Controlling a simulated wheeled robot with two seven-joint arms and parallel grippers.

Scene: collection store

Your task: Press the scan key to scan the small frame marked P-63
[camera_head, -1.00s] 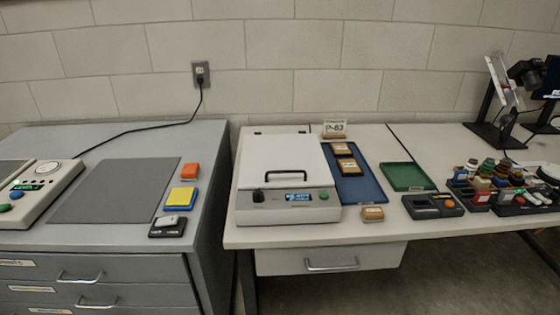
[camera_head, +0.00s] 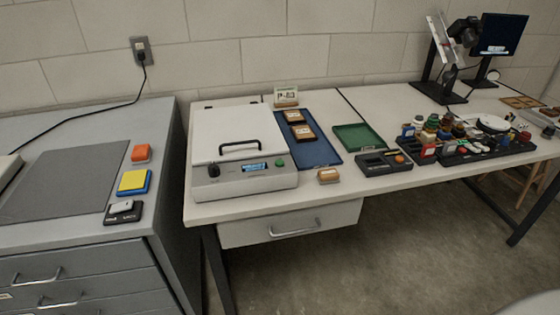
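A flatbed scanner-like device (camera_head: 240,125) with a closed white lid and black handle stands on the white table. Its front panel has a black knob (camera_head: 214,170), a lit blue display (camera_head: 255,167) and a green button (camera_head: 280,163). A small card sign (camera_head: 286,96) stands behind a blue tray (camera_head: 322,153); it seems to read P-63, but the print is small. Two small brown frames (camera_head: 303,133) lie in the blue tray. Another small brown block (camera_head: 328,176) sits on the table in front of the tray. Neither gripper shows.
Bottles crowd the table further right. A grey cabinet (camera_head: 90,230) stands left, across a narrow gap, with a grey mat (camera_head: 65,180).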

